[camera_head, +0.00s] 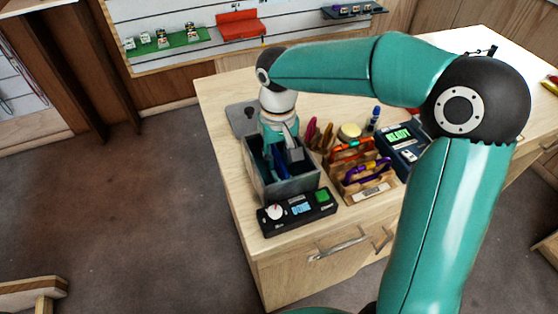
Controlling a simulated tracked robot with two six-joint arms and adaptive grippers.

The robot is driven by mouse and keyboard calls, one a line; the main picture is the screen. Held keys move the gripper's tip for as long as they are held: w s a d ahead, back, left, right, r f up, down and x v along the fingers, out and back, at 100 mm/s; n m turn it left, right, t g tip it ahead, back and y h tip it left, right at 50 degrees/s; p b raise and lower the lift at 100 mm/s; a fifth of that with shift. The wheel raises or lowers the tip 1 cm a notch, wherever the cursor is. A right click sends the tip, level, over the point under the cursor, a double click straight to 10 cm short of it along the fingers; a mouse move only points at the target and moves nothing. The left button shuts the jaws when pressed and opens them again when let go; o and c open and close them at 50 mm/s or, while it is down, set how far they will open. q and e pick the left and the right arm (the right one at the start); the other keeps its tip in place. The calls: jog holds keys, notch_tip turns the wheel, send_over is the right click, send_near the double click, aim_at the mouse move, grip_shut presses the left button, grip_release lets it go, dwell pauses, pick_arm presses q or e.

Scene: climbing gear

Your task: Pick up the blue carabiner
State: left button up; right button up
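My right arm reaches in from the right, and its gripper (284,152) points down into a grey open bin (291,188) on the wooden counter. Dark blue shapes show inside the bin beside and below the gripper, but I cannot tell whether one of them is the blue carabiner or a part of the gripper. The fingertips are small and partly hidden by the bin, so I cannot tell whether they are open or holding anything. My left gripper is not in view.
A wooden organizer (372,188) with orange and purple carabiners stands right of the bin. A black device (296,212) with a green button sits in front. Another dark device (402,147) stands farther right. The counter's left strip (222,108) is clear.

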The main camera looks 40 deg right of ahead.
aim_at(278, 155)
grip_shut()
notch_tip(278, 155, up, 20)
jog(key=p, duration=0.2)
dwell(0.5)
dwell(0.6)
